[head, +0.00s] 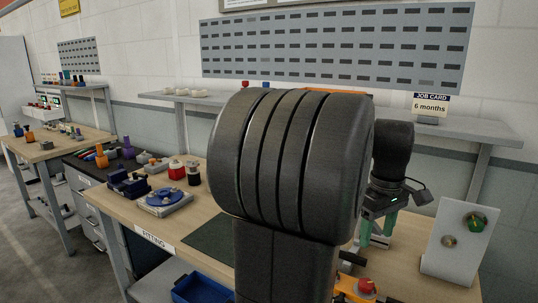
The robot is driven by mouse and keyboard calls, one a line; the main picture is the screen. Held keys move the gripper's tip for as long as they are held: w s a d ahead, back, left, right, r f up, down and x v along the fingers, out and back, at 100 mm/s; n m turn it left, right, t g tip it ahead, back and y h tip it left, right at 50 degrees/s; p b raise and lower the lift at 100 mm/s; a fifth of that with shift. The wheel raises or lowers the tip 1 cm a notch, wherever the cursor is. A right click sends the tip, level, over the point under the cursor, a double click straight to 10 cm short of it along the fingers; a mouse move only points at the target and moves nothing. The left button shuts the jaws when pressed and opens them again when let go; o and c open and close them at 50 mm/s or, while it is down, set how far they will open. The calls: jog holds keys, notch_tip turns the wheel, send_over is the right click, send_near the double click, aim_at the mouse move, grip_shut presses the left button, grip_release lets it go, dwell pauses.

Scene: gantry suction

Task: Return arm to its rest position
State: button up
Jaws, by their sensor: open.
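My gripper (377,228) is at the right of the head view, with its green fingers pointing down. Its fingers are apart and nothing shows between them. It hangs over the right part of the wooden workbench (135,218), close to an orange item with a red knob (366,286). I cannot tell its height above the bench. My own large dark arm link fills the middle of the view and hides much of the bench.
A white panel with knobs (455,240) stands right of my gripper. A shelf with a job card (431,104) runs behind. A blue round fixture (165,198), a dark vise (128,186) and red and black pots are at the left. A blue bin (200,290) sits below.

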jog(key=m, duration=1.7)
jog(key=shift+f+m, duration=0.1)
jog(key=shift+m, duration=0.2)
jog(key=shift+a+f, duration=0.1)
dwell(0.4)
